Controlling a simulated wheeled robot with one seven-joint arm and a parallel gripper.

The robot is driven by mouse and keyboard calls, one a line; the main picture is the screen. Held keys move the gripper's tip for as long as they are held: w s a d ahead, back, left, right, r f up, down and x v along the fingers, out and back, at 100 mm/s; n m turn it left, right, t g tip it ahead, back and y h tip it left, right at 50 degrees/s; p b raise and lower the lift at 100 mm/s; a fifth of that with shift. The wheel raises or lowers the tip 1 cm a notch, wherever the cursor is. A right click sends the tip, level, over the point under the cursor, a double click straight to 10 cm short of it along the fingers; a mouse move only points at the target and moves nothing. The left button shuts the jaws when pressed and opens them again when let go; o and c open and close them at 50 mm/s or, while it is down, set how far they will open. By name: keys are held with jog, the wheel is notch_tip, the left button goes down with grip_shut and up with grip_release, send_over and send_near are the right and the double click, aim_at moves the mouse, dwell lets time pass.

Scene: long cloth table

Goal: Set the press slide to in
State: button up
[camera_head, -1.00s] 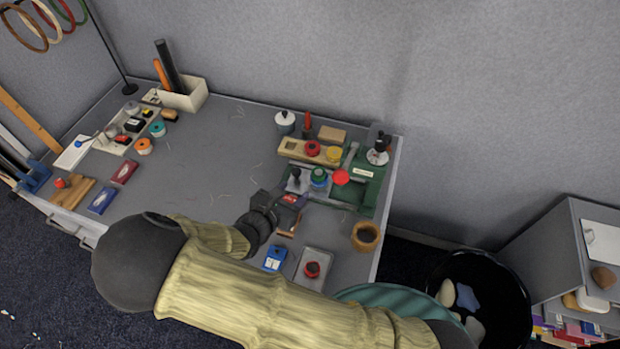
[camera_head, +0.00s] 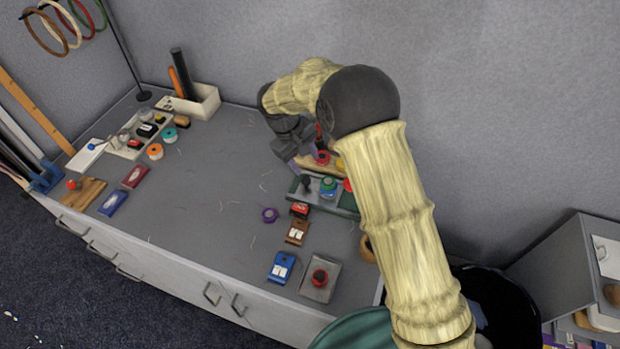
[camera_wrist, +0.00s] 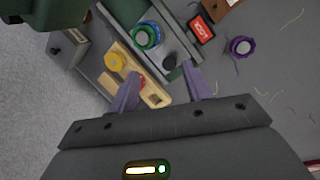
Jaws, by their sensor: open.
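The press's green base (camera_head: 347,203) stands at the back right of the table, partly behind my arm. On it lies the grey slide plate (camera_head: 318,198), with an upright dark knob (camera_head: 306,184) and a green-ringed round piece (camera_head: 328,186). My gripper (camera_head: 297,166) is just behind the knob, with its fingers pointing down. In the wrist view the open fingers (camera_wrist: 158,76) are on either side of the near end of the slide, with the dark knob (camera_wrist: 168,62) close to the gap between them. I cannot tell whether they touch it. The rest of the press is hidden by my arm.
A wooden holder (camera_wrist: 151,93) with yellow and red pots lies close beside the fingers. A red stamp (camera_head: 299,209), purple-ringed pot (camera_head: 269,215) and blue stamp (camera_head: 281,267) lie in front.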

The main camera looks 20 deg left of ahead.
aim_at(306, 179)
notch_tip(306, 179, up, 6)
jog(key=w+m+g+y, duration=0.1)
jog(key=w+m+y, duration=0.2)
jog(key=shift+a+r, duration=0.2)
jog(key=shift+a, duration=0.1)
notch_tip(306, 179, down, 18)
jog(key=shift+d+r+p, duration=0.1)
jog(key=shift+r+p, duration=0.15)
jog(key=shift+p, duration=1)
grip_shut()
